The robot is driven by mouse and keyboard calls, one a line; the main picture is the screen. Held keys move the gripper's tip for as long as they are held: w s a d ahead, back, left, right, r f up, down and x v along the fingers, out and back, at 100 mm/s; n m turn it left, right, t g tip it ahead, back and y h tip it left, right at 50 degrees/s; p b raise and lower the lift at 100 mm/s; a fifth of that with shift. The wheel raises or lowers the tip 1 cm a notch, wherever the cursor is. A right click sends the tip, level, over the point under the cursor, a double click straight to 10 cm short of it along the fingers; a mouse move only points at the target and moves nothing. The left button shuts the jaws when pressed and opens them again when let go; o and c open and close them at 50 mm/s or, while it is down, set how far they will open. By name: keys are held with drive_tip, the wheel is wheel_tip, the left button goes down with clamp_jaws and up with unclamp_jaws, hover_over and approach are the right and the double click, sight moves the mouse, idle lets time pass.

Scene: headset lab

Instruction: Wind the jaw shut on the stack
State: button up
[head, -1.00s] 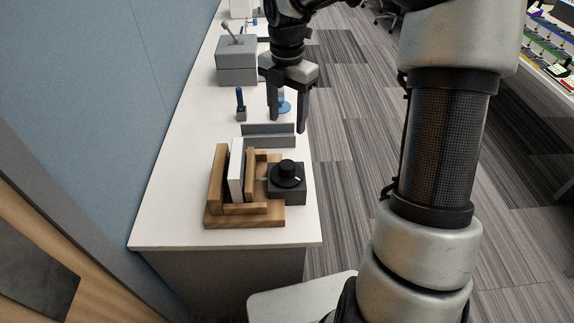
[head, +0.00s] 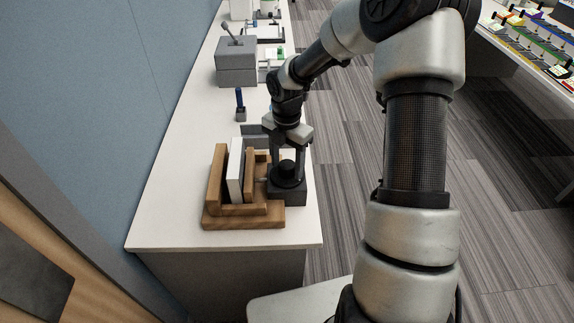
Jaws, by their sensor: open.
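A wooden vise (head: 215,210) stands near the front end of the white bench. Its fixed wooden wall is on the left and its moving wooden jaw (head: 250,170) is on the right. A white stack (head: 236,170) leans between them, tilted a little, with a dark gap visible to its left. A black knob (head: 287,178) sits on a dark box (head: 289,197) at the vise's right side. My gripper (head: 287,168) points down right at the knob, with its open fingers around the knob's upper part. Whether the fingers touch it cannot be told.
A grey upright plate (head: 256,130) stands just behind the vise, partly hidden by my gripper. A blue-handled tool in a small holder (head: 240,105) and a grey box with a lever (head: 237,62) stand farther back. The bench front (head: 220,240) is clear.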

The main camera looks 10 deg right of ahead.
drive_tip(key=shift+f, duration=0.25)
drive_tip(key=c, duration=1)
drive_tip(key=shift+c, duration=0.2)
drive_tip(key=shift+m, duration=0.3)
